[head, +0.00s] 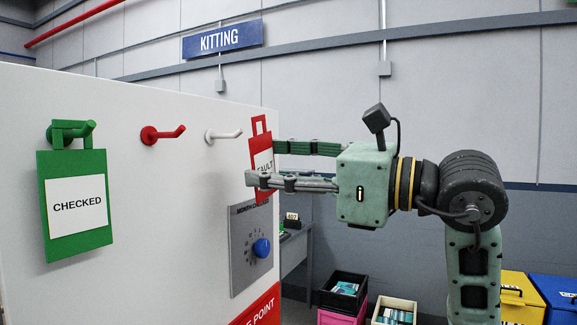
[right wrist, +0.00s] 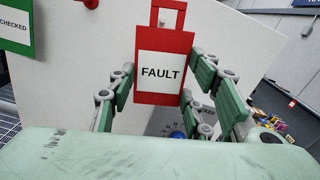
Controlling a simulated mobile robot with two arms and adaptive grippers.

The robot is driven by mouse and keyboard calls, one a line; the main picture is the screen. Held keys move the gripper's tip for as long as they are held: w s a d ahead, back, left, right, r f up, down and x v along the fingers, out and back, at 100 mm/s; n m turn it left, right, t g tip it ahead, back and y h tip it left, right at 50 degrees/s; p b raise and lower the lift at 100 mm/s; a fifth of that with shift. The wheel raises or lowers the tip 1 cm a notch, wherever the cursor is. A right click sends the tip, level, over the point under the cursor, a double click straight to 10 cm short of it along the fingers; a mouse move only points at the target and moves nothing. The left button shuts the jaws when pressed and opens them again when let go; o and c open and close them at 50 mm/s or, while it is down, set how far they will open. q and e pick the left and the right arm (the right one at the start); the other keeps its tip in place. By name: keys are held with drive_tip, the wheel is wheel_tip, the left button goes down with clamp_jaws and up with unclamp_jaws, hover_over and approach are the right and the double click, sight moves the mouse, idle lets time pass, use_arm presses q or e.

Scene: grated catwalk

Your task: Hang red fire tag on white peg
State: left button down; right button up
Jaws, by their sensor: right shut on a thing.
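The red fire tag (head: 261,142) has a loop handle on top and a white label reading FAULT. My right gripper (head: 264,163) is shut on the tag's sides and holds it upright in front of the white board. In the right wrist view the tag (right wrist: 162,97) sits between the two fingers, its handle above them. The white peg (head: 223,135) sticks out of the board, bare, just left of the tag's handle in the head view. My left gripper is not in view.
A bare red peg (head: 162,134) is left of the white one. A green CHECKED tag (head: 75,245) hangs on a green peg (head: 88,129) at far left. A grey dial panel (head: 243,272) with a blue knob (head: 262,248) is below the held tag. Bins stand on the floor behind.

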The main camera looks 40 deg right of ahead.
drive_tip(key=shift+f+p+x, duration=0.2)
drive_tip(key=shift+f+x, duration=0.05)
drive_tip(key=shift+x, duration=0.75)
drive_tip(key=shift+f+p+x, duration=0.2)
drive_tip(key=shift+p+x, duration=0.05)
drive_tip(key=shift+x, duration=0.75)
drive_tip(key=shift+f+p+x, duration=0.2)
drive_tip(key=shift+f+x, duration=0.05)
drive_tip(key=shift+x, duration=0.8)
drive_tip(key=o, duration=1.1)
